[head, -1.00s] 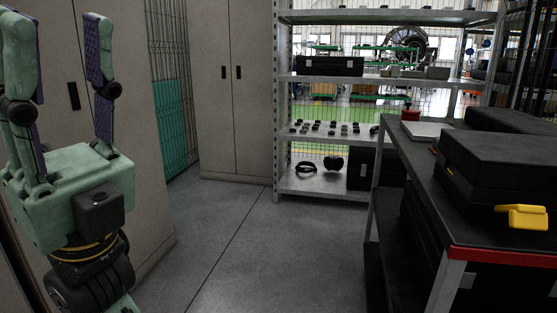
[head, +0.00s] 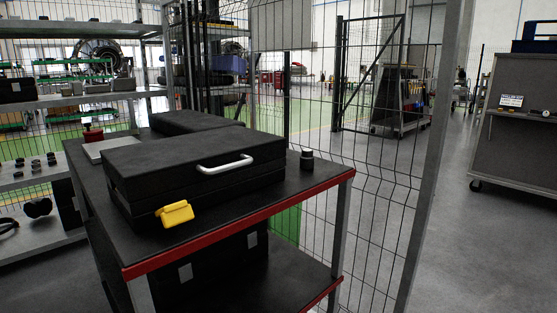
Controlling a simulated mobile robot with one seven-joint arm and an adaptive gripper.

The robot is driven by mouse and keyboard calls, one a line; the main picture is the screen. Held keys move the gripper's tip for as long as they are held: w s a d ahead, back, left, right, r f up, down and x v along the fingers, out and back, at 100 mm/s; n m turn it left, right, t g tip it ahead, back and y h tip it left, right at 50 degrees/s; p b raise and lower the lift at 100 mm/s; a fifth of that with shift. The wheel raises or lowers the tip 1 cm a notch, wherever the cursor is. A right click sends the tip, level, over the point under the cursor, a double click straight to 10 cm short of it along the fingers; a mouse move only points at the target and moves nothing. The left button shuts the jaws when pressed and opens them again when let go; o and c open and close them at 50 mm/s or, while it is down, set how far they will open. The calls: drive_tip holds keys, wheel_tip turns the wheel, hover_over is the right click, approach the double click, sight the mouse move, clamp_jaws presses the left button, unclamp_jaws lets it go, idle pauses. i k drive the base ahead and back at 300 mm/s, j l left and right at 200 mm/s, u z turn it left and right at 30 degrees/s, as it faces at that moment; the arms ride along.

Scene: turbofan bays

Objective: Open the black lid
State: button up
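A black case with a flat black lid (head: 185,151) lies on a dark workbench (head: 270,208) with a red front edge. The lid looks closed. A white handle (head: 225,165) is on the case's front side. A yellow piece (head: 175,213) sits at the case's front left corner, low on its side; I cannot tell if it is fixed to the case. My gripper is outside the current head view.
A second black case (head: 188,122) lies behind. A small dark cylinder (head: 307,160) stands at the bench's right. A metal shelf (head: 75,103) is at left, wire fencing (head: 365,190) at right. Grey floor (head: 500,245) is clear at far right.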

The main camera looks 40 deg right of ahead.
sight(140, 171)
drive_tip(key=z, duration=0.8)
drive_tip(key=k+l+u, duration=0.2)
drive_tip(key=l+u, duration=0.2)
drive_tip(key=k+l+u, duration=0.2)
drive_tip(key=u, duration=0.25)
